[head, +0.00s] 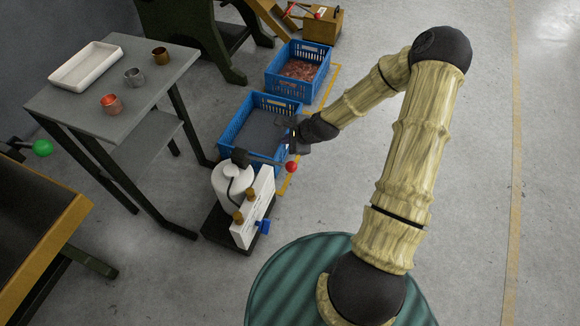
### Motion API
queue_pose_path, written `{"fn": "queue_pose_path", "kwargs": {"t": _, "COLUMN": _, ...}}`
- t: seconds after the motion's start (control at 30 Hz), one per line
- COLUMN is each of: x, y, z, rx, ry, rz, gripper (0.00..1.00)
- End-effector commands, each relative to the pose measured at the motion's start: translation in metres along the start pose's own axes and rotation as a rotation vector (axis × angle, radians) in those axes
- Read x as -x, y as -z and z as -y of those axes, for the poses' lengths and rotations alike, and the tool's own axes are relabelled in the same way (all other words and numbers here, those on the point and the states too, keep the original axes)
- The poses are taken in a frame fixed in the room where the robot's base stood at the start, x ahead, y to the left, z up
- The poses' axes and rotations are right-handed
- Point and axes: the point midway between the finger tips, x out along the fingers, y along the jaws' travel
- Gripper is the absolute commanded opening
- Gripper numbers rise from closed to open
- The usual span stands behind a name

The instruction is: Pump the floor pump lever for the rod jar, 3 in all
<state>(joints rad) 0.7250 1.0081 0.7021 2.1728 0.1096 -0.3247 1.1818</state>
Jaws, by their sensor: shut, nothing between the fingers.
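The floor pump (232,188) stands low on the floor at centre left. It has a white rounded body, a black top, a white front panel with brown knobs and a dark base. Its lever runs right from the top and ends in a red ball (291,167). My gripper (293,143) is shut and empty, just above the red ball in the picture. I cannot tell whether it touches the lever. Which vessel is the rod jar is not clear from this view.
A blue crate (229,131) with dark contents sits behind the pump, close to my gripper. Another blue crate (325,59) holds copper-coloured pieces. A grey table (115,65) at left carries a white tray (86,66) and three small cups. Open floor lies to the right.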

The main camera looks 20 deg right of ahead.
Motion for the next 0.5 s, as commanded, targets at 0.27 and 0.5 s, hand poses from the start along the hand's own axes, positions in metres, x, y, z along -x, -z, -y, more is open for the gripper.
{"fn": "queue_pose_path", "kwargs": {"t": 0.27, "x": -0.001, "y": 0.0, "z": 0.0, "rx": 0.0, "ry": 0.0, "rz": 0.0, "gripper": 0.0}}
{"fn": "queue_pose_path", "kwargs": {"t": 0.5, "x": -0.013, "y": 0.009, "z": -0.009, "rx": 0.001, "ry": 0.0, "rz": 0.0, "gripper": 0.0}}
